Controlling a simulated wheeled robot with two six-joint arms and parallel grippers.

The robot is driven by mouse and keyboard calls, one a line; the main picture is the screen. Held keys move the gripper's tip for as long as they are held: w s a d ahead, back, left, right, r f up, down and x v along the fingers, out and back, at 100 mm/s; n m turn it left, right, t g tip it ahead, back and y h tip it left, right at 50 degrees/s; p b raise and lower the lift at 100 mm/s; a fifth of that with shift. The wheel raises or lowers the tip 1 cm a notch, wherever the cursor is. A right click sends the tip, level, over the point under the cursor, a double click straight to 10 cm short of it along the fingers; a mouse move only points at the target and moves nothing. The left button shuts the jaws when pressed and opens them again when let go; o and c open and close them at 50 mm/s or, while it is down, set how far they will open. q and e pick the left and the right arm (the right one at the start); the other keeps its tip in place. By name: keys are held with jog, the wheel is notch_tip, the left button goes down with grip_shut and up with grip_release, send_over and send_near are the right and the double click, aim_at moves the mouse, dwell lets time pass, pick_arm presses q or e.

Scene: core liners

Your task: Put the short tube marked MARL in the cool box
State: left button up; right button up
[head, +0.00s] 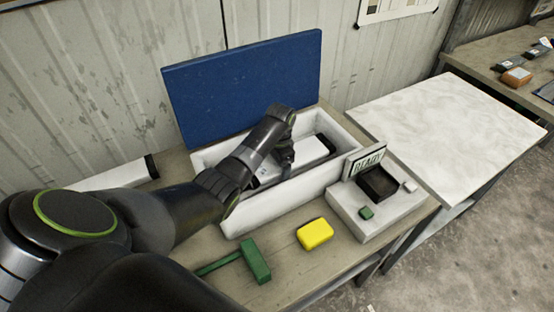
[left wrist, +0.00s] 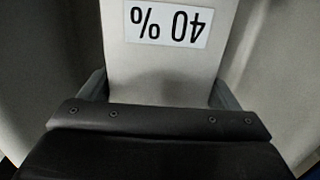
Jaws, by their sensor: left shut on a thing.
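The white cool box (head: 262,207) stands open on the bench with its blue lid (head: 245,85) raised behind it. My left gripper (head: 285,160) reaches down into the box and is shut on a white tube (head: 309,152) with a dark end cap. The tube lies lengthwise inside the walls; whether it touches the floor I cannot tell. In the left wrist view this tube (left wrist: 160,72) sits between the fingers, with an upside-down label reading "40 %". No MARL marking is legible. Another white tube (head: 115,174) with a black cap lies left of the box, partly behind my arm.
A device (head: 390,222) with a READY sign stands right of the box. A yellow block (head: 314,234) and a green hammer-shaped tool (head: 254,261) lie in front. A pale table (head: 450,120) at the right is bare.

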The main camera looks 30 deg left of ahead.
pick_arm(q)
jog(key=shift+w, duration=0.1)
pick_arm(e)
jog(key=shift+a, duration=0.35)
pick_arm(q)
jog(key=o, duration=1.8)
jog(key=shift+r, duration=0.1)
pick_arm(e)
jog(key=shift+s+d, duration=0.25)
jog(key=shift+d, duration=0.15)
pick_arm(q)
jog(key=shift+r, duration=0.2)
notch_tip(320, 180, up, 8)
jog(key=shift+w+f+b, duration=0.1)
jog(key=shift+w+b, duration=0.05)
jog(key=shift+b, duration=0.9)
notch_tip(320, 180, up, 3)
jog(key=shift+d+f+p, duration=0.1)
jog(key=shift+d+p, duration=0.05)
jog(key=shift+p, duration=0.45)
jog(key=shift+r, duration=0.45)
pick_arm(e)
jog(key=shift+f, duration=0.25)
jog(key=shift+a, duration=0.15)
